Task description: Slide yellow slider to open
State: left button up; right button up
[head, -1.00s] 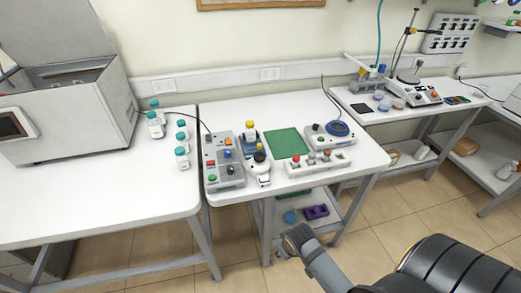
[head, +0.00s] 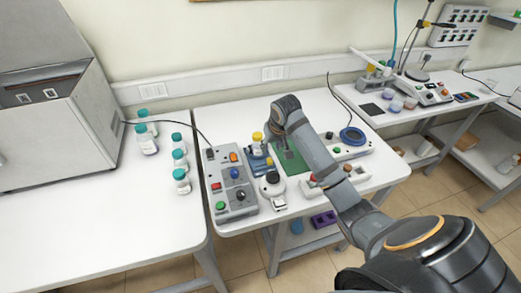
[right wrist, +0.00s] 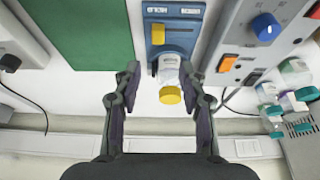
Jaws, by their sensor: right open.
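The blue panel (right wrist: 176,15) shows in the right wrist view with a yellow slider (right wrist: 172,36) on it. A small clear bottle with a yellow cap (right wrist: 170,95) stands at the panel's near end in that view. In the head view the blue panel (head: 255,163) and the yellow cap (head: 257,137) are left of the green mat. My right gripper (right wrist: 161,72) is open, its fingers spread either side of the bottle's line of sight, with nothing held. My left gripper is not in view.
The green mat (head: 292,172) lies beside the panel. Several teal-capped bottles (head: 180,160) stand on the left table.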

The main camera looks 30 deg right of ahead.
aim_at(269, 160)
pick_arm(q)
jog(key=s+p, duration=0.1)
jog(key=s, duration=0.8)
pick_arm(e)
jog(key=x, duration=0.3)
jog(key=s+x, duration=0.1)
jog(key=x, duration=0.2)
jog(key=shift+f+p, duration=0.3)
jog(key=shift+f, duration=0.1)
jog(key=shift+x, duration=1)
jog(key=shift+f, duration=0.2)
jog(key=shift+c, duration=1.2)
jog(key=c, duration=0.5)
grip_shut()
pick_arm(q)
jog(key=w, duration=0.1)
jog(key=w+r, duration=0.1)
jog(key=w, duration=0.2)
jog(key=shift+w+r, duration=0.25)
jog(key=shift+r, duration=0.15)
